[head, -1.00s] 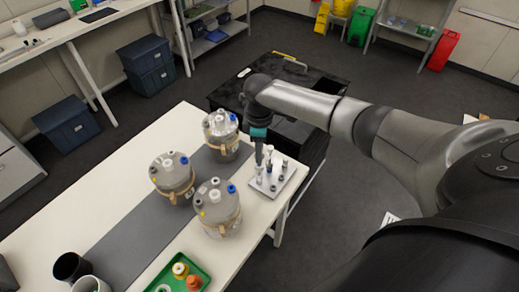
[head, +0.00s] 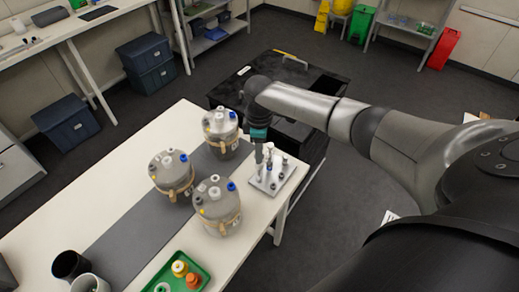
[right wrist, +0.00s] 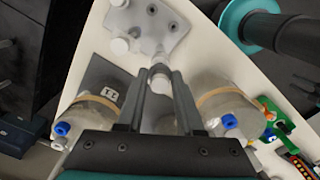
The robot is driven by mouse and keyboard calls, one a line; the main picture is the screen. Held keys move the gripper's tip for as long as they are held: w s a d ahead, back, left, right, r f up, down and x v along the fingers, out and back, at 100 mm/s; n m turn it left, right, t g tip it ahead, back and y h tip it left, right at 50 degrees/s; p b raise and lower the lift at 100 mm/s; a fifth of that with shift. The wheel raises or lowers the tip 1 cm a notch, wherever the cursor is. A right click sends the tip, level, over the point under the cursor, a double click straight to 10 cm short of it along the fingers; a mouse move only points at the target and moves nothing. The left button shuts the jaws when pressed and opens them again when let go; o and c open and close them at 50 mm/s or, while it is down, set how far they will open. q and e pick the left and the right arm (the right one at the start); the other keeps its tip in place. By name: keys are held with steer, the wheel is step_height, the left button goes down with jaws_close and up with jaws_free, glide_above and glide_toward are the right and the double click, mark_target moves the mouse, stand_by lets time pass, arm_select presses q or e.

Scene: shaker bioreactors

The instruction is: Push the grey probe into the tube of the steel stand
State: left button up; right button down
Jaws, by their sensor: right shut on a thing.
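The steel stand (head: 263,186) is a pale plate at the table's right edge, carrying white upright tubes and dark studs. It also shows at the top of the right wrist view (right wrist: 175,42). My right gripper (head: 262,160) points down over the stand. In the right wrist view, its fingers (right wrist: 159,78) are shut on a small light-grey piece, seemingly the grey probe (right wrist: 160,70), beside the stand's lower edge. The fingers hide most of it. I cannot tell whether the probe touches a tube. My left gripper is not in view.
Several steel vessels with coloured caps stand left of the stand; the nearest is the front one (head: 218,208). A green tray (head: 207,283) with bottles lies at the front. A black cart (head: 312,84) is behind the table.

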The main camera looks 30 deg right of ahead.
steer(key=shift+f+b, duration=0.65)
steer(key=shift+f, duration=0.6)
stand_by(1.2)
steer(key=shift+c, duration=2.3)
jaws_free()
step_height(320, 180, up, 15)
steer(key=shift+r+p, duration=0.15)
steer(key=shift+p, duration=0.15)
